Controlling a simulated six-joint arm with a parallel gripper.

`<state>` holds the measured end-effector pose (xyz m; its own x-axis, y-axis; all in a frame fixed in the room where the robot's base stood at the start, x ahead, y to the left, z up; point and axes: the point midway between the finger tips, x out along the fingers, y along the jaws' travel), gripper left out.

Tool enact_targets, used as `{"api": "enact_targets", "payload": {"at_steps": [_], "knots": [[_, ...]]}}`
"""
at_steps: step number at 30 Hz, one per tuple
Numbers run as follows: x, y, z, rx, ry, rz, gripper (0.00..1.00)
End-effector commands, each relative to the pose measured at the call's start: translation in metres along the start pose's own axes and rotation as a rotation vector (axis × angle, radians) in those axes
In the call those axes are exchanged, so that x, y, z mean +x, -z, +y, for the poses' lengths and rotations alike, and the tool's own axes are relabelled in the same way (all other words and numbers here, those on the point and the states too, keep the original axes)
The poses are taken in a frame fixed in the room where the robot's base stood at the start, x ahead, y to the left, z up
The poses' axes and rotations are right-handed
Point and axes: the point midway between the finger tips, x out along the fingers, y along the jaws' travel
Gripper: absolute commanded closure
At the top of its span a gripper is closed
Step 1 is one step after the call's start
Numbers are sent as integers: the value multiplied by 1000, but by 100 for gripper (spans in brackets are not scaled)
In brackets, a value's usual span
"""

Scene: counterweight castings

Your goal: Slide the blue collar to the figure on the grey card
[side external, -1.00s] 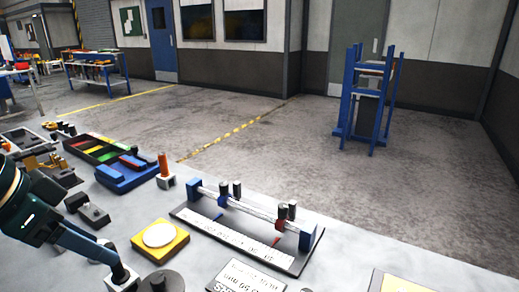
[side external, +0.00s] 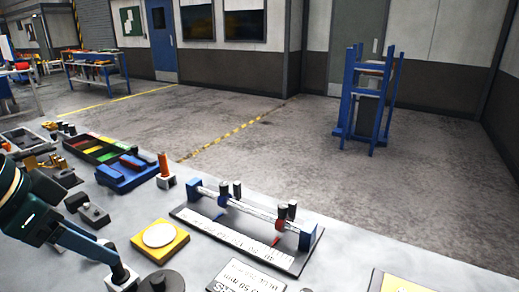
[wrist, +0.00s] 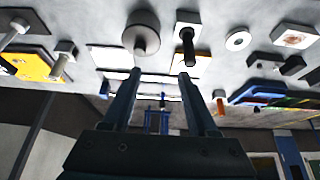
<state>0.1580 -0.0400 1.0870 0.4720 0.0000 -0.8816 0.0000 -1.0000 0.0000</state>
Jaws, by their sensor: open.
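The blue collar (side external: 222,201) sits on a metal rail (side external: 252,211) toward its left end, with dark knobs close by. A red collar (side external: 281,223) is on the same rail toward the right end. The rail stands over a white graduated scale (side external: 238,242). The pale grey card (side external: 247,276) lies in front, cut off by the picture's bottom edge; I cannot read its figure surely. My gripper (side external: 113,260) is at the lower left, well apart from the rail, its tips close to a white block with a dark post. In the wrist view my gripper (wrist: 160,75) has its two fingers apart with nothing between them.
The white block with a dark post (side external: 122,278) and a grey disc (side external: 162,281) stand near my fingertips. A yellow plate with a white disc (side external: 160,239) lies between my gripper and the rail. An orange post (side external: 164,165) stands behind. The bench right of the card is mostly clear.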

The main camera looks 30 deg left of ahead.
Motion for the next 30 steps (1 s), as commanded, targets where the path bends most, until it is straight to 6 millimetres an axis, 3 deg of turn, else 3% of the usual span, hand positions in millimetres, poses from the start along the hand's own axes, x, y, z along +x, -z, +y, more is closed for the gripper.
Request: {"api": "enact_targets", "payload": {"at_steps": [7,8,9,13,17,23,30], "knots": [[0,0,0,0,0,0,41],[0,0,0,0,0,0,50],[0,1,0,-1,0,4,50],[-1,17,0,-3,2,78,50],[-10,61,-2,-1,9,256,50],[-15,145,-6,3,23,500,50],[7,231,-10,14,29,712,50]]}}
